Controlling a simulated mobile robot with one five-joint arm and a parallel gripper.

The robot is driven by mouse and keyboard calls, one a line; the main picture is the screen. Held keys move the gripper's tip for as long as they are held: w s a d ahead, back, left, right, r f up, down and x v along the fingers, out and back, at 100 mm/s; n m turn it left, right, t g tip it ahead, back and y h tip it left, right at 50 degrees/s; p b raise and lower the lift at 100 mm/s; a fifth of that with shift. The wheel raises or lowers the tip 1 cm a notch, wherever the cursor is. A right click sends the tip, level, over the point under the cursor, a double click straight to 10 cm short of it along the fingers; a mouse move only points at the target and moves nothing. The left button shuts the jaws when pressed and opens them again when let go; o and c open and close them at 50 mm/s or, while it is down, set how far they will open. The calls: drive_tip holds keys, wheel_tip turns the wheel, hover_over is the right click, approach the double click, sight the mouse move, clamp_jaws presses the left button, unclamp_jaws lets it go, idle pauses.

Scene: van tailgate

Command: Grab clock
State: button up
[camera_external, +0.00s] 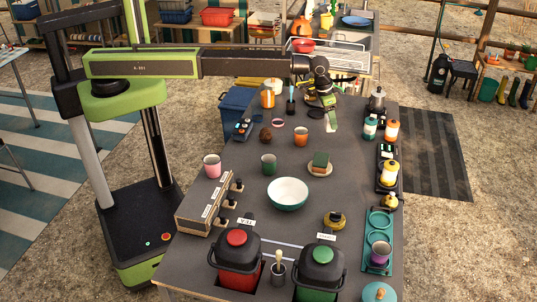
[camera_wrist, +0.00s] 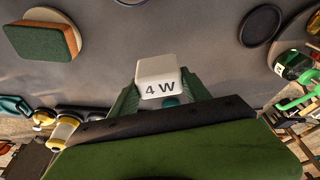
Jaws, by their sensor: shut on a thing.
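In the wrist view, a small off-white block (camera_wrist: 160,78) with rounded edges and a dark "4 W" on its face sits between the green fingers of my gripper (camera_wrist: 160,92). My gripper is shut on it, and the fingers hide its lower sides. I see no dial or hands on it, so I cannot tell from its look whether it is the clock. In the external view, my gripper (camera_external: 330,118) is at the far part of the grey table, with a pale shape at its tip. No other clock is clearly seen.
A green-topped sponge (camera_external: 320,158) lies on a round coaster near my gripper. An orange cup (camera_external: 301,136) and a brown ball (camera_external: 265,134) stand left of it. Jars (camera_external: 391,131) line the right edge.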

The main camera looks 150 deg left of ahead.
drive_tip(key=w+d+r+p, duration=0.3)
drive_tip(key=d+r+p, duration=0.1)
drive_tip(key=d, duration=0.3)
drive_tip(key=shift+w+d+r, duration=0.2)
drive_tip(key=shift+d+r, duration=0.05)
drive_tip(key=shift+r, duration=0.2)
